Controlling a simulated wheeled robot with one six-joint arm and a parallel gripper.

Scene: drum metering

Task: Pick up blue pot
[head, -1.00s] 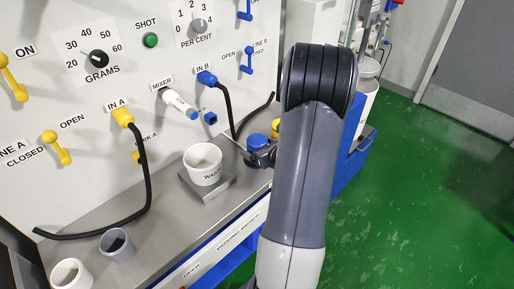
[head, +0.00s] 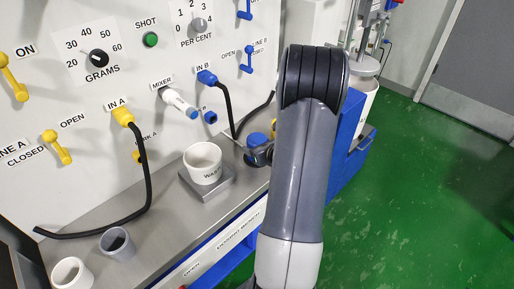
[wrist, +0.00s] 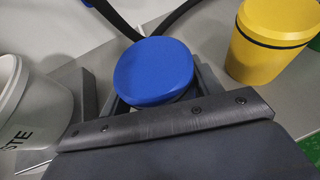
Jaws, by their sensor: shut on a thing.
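The blue pot (wrist: 153,72) shows in the wrist view as a round blue lid between the fingers of my gripper (wrist: 155,95). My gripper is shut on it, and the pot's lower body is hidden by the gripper. In the head view the blue pot (head: 256,139) is a small blue top above my dark gripper (head: 260,154), at the back of the steel bench, right of the white waste cup. Most of the gripper is hidden behind my arm there. I cannot tell whether the pot touches the bench.
A white waste cup (wrist: 30,105) stands close left of my gripper, on a square steel plate (head: 212,188). A yellow pot (wrist: 272,38) stands close on the right. Black hoses (head: 229,115) hang from the panel behind. Two cups, one grey (head: 117,243) and one white (head: 70,273), stand at the bench's near left.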

